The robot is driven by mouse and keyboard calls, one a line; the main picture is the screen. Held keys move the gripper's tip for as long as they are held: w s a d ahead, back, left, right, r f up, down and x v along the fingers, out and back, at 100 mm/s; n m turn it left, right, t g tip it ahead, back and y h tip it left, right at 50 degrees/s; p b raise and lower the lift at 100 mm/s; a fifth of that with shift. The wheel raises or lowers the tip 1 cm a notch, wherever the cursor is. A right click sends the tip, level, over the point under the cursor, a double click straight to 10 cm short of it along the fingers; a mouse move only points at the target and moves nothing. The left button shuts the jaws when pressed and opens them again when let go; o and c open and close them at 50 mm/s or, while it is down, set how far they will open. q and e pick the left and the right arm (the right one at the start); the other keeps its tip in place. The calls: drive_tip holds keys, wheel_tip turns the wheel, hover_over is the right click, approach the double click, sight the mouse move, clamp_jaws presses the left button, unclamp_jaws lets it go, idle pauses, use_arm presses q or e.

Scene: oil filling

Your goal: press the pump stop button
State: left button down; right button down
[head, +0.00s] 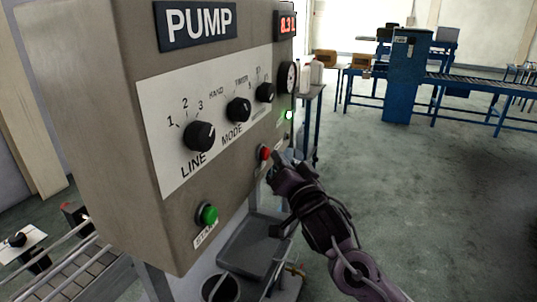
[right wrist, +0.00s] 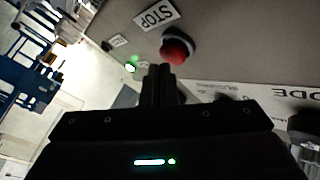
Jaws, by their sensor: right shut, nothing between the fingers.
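The pump panel (head: 150,100) stands at the left in the head view. Its red stop button (head: 264,152) sits on the lower right of the panel face. In the right wrist view the red button (right wrist: 178,47) shows beside a STOP label (right wrist: 156,15). My right gripper (head: 277,157) is shut and empty, with its tips close to the button. In the right wrist view the shut fingers (right wrist: 160,72) point at the panel just below the button in the picture; contact cannot be made out. My left gripper is not in view.
A green button (head: 208,214) labelled START is at the panel's lower left. Black knobs (head: 199,136) and a lit green lamp (head: 289,114) are on the face. A grey tray (head: 252,248) lies below. Open floor (head: 420,180) extends right, before a blue conveyor (head: 470,82).

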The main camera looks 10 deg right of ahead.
drive_tip(key=shift+w+a, duration=0.3)
drive_tip(key=shift+a, duration=0.2)
idle(0.7)
drive_tip(key=shift+d, duration=0.1)
drive_tip(key=shift+s+d+p, duration=0.3)
drive_tip(key=shift+s+d, duration=0.25)
drive_tip(key=shift+d, duration=0.15)
drive_tip(key=s+d, duration=0.1)
drive_tip(key=s+d+p, duration=0.1)
drive_tip(key=d, duration=0.2)
drive_tip(key=shift+s+d, duration=0.1)
drive_tip(key=shift+s, duration=0.3)
drive_tip(key=shift+f, duration=0.15)
